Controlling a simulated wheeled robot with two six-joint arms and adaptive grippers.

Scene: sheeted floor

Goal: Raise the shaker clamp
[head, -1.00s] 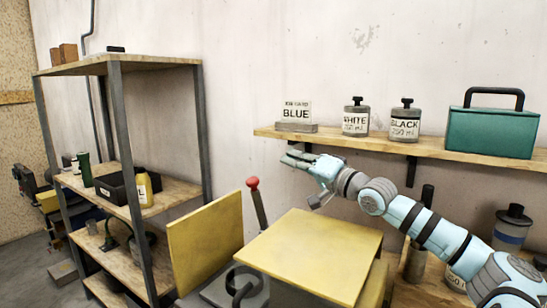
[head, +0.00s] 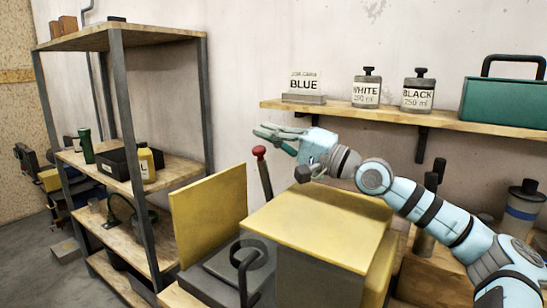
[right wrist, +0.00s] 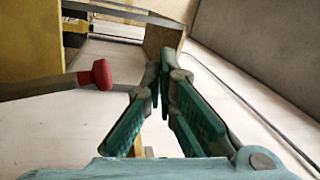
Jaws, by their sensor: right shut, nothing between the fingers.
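The shaker is a yellow-panelled machine with a grey body; its yellow top (head: 318,210) is at the middle of the head view. A grey hoop (head: 243,262) sits on the grey plate in front; I cannot tell which part is the clamp. My right gripper (head: 262,131) is shut and empty, its fingertips close above the knob in the head view. In the right wrist view the red knob (right wrist: 101,74) is left of the fingers (right wrist: 157,78), apart from them. My left gripper is not in view.
A shelf rack (head: 125,120) stands at left. Dark-topped bottles stand at right.

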